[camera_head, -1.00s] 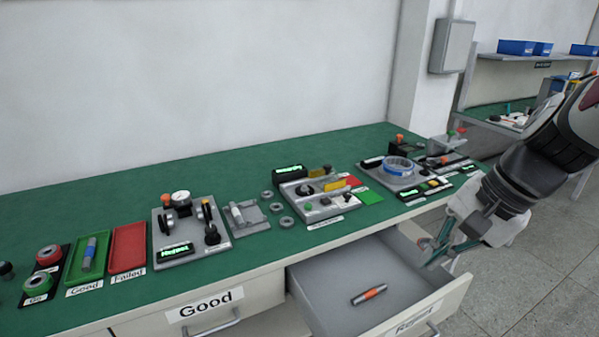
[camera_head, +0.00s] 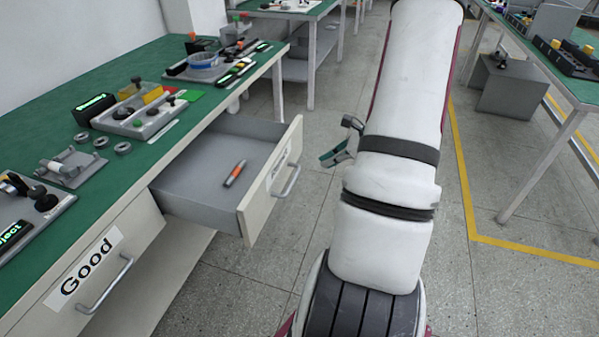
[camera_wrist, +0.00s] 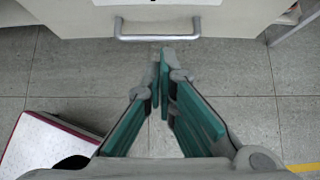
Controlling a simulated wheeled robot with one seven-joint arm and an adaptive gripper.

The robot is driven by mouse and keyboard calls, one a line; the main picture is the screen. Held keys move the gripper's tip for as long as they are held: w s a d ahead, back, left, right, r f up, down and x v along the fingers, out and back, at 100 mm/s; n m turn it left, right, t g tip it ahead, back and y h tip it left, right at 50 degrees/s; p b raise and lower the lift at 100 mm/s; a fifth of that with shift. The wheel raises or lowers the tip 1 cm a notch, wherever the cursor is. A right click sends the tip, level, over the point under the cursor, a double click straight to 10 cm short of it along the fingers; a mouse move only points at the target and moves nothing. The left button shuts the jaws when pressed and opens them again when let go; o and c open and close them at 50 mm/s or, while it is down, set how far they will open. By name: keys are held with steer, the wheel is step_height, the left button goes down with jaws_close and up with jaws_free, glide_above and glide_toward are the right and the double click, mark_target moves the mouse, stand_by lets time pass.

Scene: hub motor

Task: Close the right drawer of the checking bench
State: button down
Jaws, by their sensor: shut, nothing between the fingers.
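The right drawer (camera_head: 215,192) of the checking bench stands pulled out in the head view. A shaft with an orange middle (camera_head: 235,172) lies on its floor. Its white front has a metal bar handle (camera_head: 287,181), and the front and handle (camera_wrist: 157,29) also show at the top of the wrist view. My gripper (camera_wrist: 163,72) is shut and empty, with its fingertips just short of the handle in the picture. In the head view my gripper (camera_head: 335,155) shows only in part, right of the drawer front; my arm hides the rest.
The Good drawer (camera_head: 100,270) beside it is shut, with its own handle. The green bench top (camera_head: 130,70) carries gauges and fixtures. Another bench (camera_head: 560,80) stands at the right.

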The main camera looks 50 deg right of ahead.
mark_target(296, 171)
steer(key=b+x, duration=0.2)
steer(key=x, duration=0.7)
steer(key=shift+w+a+f, duration=0.1)
steer(key=w, duration=0.1)
steer(key=w+a, duration=0.1)
steer(key=w, duration=0.1)
steer(key=shift+w+a, duration=0.2)
steer(key=shift+w, duration=0.3)
